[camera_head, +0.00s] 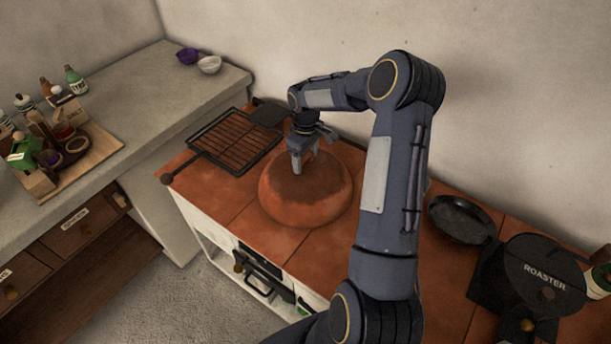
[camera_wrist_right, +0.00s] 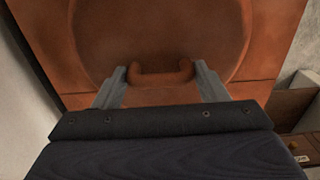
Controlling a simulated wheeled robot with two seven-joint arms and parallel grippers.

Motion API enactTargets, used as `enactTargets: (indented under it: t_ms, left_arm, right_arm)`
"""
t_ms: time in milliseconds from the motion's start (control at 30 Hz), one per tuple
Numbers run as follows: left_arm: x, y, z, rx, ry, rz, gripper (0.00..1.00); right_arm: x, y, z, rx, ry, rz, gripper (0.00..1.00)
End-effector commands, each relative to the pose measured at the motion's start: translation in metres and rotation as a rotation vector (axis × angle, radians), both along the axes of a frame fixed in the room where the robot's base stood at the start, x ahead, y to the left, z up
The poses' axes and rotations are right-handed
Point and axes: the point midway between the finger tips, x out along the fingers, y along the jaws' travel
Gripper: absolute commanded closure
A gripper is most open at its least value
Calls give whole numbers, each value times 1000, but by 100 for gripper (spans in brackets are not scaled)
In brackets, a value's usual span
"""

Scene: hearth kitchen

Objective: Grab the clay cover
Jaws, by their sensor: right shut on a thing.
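The clay cover (camera_head: 312,204) is a round, reddish-brown dome on the tiled stove top in the head view. My right gripper (camera_head: 297,164) reaches down to its top from above. In the right wrist view the cover (camera_wrist_right: 160,35) fills the upper middle. Its loop handle (camera_wrist_right: 161,78) lies between the two fingers of my right gripper (camera_wrist_right: 162,80), which is shut on it. The cover appears to rest on the tiles. In the head view the handle is hidden by the gripper. My left gripper is not in view.
A grill rack (camera_head: 235,141) lies behind and left of the cover. A dark pan (camera_head: 462,219) and a roaster (camera_head: 543,276) stand to the right. A grey counter (camera_head: 165,98) at left holds a wooden tray (camera_head: 98,154) with bottles, and two small bowls. A wall rises behind.

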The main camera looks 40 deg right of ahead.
Motion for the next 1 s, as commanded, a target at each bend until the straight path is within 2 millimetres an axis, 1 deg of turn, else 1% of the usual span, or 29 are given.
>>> enactTargets:
  t_ms: [33, 67, 467, 567, 800, 867, 1000]
  left_arm:
    - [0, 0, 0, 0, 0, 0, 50]
    - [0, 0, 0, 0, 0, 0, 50]
    - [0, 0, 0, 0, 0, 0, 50]
    - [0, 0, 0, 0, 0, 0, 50]
    - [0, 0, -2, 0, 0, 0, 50]
    - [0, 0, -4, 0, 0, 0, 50]
    - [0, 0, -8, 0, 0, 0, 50]
  right_arm:
    - [0, 0, 0, 0, 0, 0, 97]
    - [0, 0, 0, 0, 0, 0, 100]
    - [1, 0, 5, -2, -5, 0, 100]
    - [2, -1, 12, -3, -5, 0, 100]
    - [2, -1, 34, -3, -7, 0, 100]
    - [-2, 4, 39, -3, -5, 2, 100]
    - [-10, 14, 55, -2, -7, 1, 100]
